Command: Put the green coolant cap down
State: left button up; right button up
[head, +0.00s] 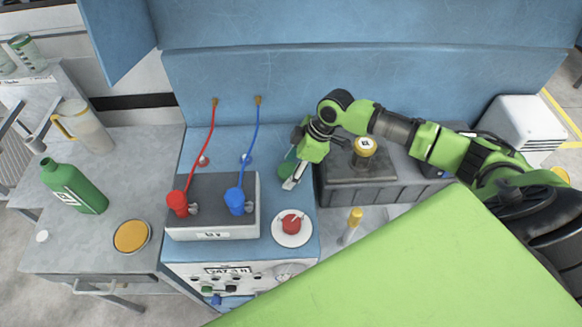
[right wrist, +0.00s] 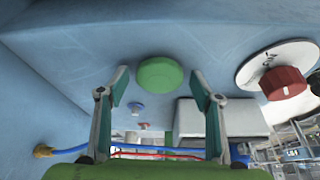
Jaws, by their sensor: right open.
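The green coolant cap (right wrist: 160,73) is a round green disc in the right wrist view. It lies on the blue bench surface (right wrist: 80,55), between and just beyond the fingertips of my right gripper (right wrist: 160,88). The fingers are spread apart, with a gap between each finger and the cap. In the head view my right gripper (head: 290,178) points down at the blue bench top, between the grey box and the dark battery. My left gripper does not show.
A grey box (head: 215,226) with red and blue clamps stands left of the gripper. A red knob (head: 291,223) sits close in front. The dark battery (head: 365,183) with a yellow cap stands right. A green bottle (head: 73,187) and an amber dish (head: 131,236) stand on the left table.

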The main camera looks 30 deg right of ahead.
jog(key=b+v, duration=0.2)
jog(key=v, duration=1)
jog(key=shift+a+r, duration=0.1)
